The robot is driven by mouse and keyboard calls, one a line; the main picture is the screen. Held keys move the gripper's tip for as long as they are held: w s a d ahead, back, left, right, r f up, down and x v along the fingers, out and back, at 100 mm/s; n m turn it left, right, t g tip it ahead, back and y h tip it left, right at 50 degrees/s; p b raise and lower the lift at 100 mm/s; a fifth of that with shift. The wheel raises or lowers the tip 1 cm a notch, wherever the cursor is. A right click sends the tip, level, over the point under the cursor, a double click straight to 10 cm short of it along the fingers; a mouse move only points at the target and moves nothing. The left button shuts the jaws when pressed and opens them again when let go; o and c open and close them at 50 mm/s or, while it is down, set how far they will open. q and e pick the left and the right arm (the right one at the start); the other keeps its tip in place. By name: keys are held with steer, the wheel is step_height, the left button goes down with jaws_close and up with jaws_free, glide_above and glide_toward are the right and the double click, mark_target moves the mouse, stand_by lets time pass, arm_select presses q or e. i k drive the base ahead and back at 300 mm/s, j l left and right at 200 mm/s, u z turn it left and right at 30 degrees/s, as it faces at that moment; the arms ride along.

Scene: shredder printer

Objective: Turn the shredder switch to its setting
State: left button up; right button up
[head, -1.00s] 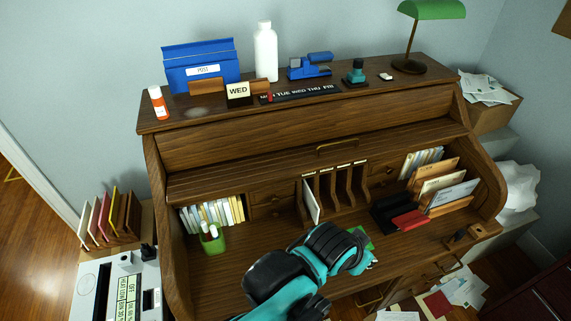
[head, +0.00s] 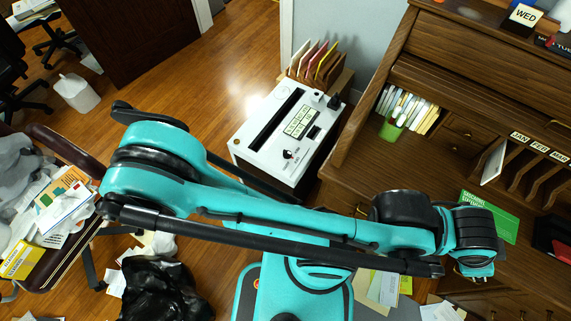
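The shredder (head: 262,160) is a white box with a long dark slot in its top, standing on the floor left of the desk. A small dark switch knob (head: 288,155) sits on its top near the front edge, with tiny markings beside it that I cannot read. A pale green printed label (head: 299,119) and a dark recessed patch lie behind the knob. My teal and black arm crosses in front of the shredder, below the knob in the picture, and hides part of its lower front. Neither gripper's fingers show.
The wooden roll-top desk (head: 400,75) stands close on the shredder's right. A rack of coloured folders (head: 314,62) is behind it. At left are a paper-heaped chair (head: 60,225) and a black bag (head: 155,290). Wooden floor (head: 215,85) left of the shredder is open.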

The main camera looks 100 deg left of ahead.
mark_target(287, 155)
steer(key=u, duration=3.15)
